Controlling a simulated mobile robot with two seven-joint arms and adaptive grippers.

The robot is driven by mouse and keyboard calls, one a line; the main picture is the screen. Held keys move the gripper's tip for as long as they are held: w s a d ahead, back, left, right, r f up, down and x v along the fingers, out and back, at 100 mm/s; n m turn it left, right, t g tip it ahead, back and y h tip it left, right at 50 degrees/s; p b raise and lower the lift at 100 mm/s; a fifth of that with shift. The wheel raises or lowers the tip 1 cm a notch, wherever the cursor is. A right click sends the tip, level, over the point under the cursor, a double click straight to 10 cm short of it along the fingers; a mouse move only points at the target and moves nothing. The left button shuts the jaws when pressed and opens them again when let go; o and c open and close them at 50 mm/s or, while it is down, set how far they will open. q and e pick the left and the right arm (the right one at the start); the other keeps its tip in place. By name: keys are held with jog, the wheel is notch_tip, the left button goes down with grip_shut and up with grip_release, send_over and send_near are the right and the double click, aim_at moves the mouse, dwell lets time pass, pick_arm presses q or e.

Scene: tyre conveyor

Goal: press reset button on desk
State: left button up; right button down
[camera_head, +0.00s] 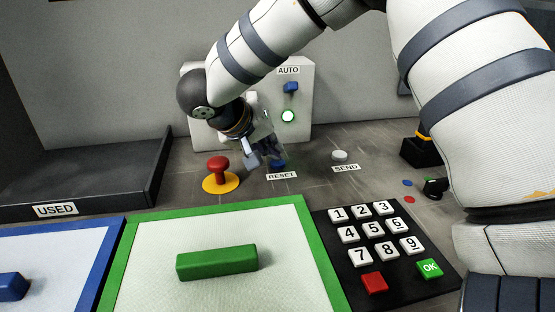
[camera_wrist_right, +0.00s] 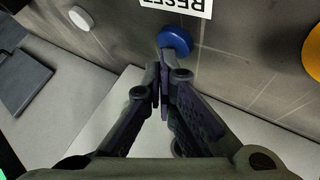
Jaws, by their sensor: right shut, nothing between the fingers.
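The blue reset button (camera_head: 279,164) is on the grey desk, behind its RESET label (camera_head: 282,175). It also shows as a round blue cap (camera_wrist_right: 177,39) in the wrist view, next to the upside-down label. My right gripper (camera_head: 266,158) is shut and empty, pointing down at the button's left side in the head view. In the wrist view its closed fingertips (camera_wrist_right: 165,58) overlap the button's lower edge. I cannot tell whether they touch it. The gripper partly hides the button in the head view. My left gripper is not in view.
A red mushroom button (camera_head: 219,166) on a yellow base stands left of the gripper. A white SEND button (camera_head: 339,155) is to the right. The AUTO box (camera_head: 301,100) stands behind. A keypad (camera_head: 322,219) and a green-framed panel (camera_head: 118,273) lie in front.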

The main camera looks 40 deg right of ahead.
jog(key=shift+f, duration=0.15)
dwell(0.4)
jog(key=shift+r, duration=0.9)
jog(key=shift+r, duration=0.1)
jog(key=shift+r, duration=2.4)
